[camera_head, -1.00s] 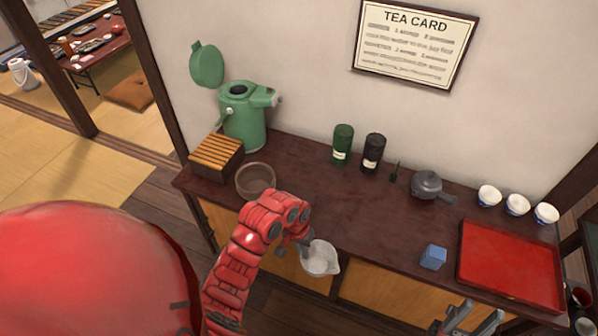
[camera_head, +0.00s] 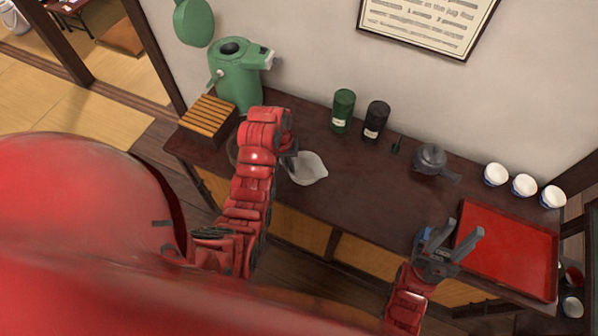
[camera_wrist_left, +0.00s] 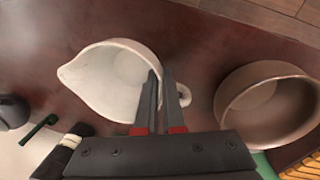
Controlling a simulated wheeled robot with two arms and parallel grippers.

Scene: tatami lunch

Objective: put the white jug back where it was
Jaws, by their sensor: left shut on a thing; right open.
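The white jug (camera_head: 307,169) is over the left middle of the dark counter, apparently upright; I cannot tell whether its base touches the top. My left gripper (camera_head: 290,162) is shut on it at the handle side. In the left wrist view the jug (camera_wrist_left: 112,78) has its spout to the left, and the fingers (camera_wrist_left: 160,92) lie at its handle side. My right gripper (camera_head: 456,238) is open and empty near the counter's front edge, beside the red tray.
A brown bowl (camera_wrist_left: 270,105) is close beside the jug, mostly behind my left arm in the head view. A green dispenser (camera_head: 238,72), slatted box (camera_head: 207,118), two canisters (camera_head: 343,111) and a grey teapot (camera_head: 430,160) stand behind. The red tray (camera_head: 508,255) is right; the middle counter is clear.

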